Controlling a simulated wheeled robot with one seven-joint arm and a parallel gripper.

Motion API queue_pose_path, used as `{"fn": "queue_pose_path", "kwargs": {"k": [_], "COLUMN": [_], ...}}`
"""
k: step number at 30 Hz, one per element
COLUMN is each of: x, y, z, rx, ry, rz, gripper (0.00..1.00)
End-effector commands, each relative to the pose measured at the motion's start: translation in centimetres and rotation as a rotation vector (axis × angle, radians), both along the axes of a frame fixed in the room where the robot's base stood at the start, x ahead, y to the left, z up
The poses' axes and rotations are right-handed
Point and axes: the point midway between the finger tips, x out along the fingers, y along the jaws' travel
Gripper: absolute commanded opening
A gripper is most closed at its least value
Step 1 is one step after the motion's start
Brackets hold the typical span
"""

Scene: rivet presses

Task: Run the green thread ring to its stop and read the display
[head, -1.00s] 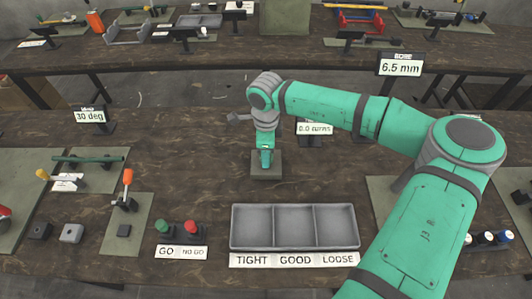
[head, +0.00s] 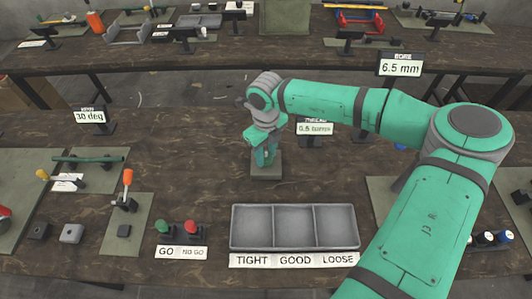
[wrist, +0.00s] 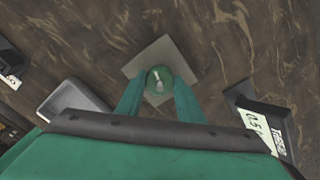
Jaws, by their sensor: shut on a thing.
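The green thread ring (wrist: 165,74) sits around a pale upright stud on a square grey base plate (wrist: 144,60). The base plate also shows in the head view (head: 266,172). My gripper (wrist: 158,90) points down with its two fingers on either side of the ring and is shut on it. In the head view my gripper (head: 266,156) covers the ring. The thread display (head: 315,128) stands just right of my wrist and reads 0.5 turns. It also shows, turned, at the right of the wrist view (wrist: 262,125).
A grey three-part tray (head: 294,207) labelled TIGHT, GOOD, LOOSE stands in front of the plate. Green and red GO / NO GO buttons (head: 178,227) are to its left. A 30 deg display (head: 90,116) and a 6.5 mm display (head: 399,67) stand at the sides.

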Motion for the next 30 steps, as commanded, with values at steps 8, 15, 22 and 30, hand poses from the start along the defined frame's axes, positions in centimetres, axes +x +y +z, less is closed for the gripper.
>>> {"fn": "queue_pose_path", "kwargs": {"k": [8,15,22,30], "x": [0.03,0.08,0.12,0.06], "y": [0.09,0.11,-0.05,-0.34], "z": [0.06,0.07,0.06,0.12], "rx": [0.001,0.001,0.001,0.001], "ry": [-0.001,-0.003,-0.003,-0.002], "rz": [-0.038,-0.039,-0.041,-0.045], "gripper": [0.12,0.12,0.53,0.53]}}
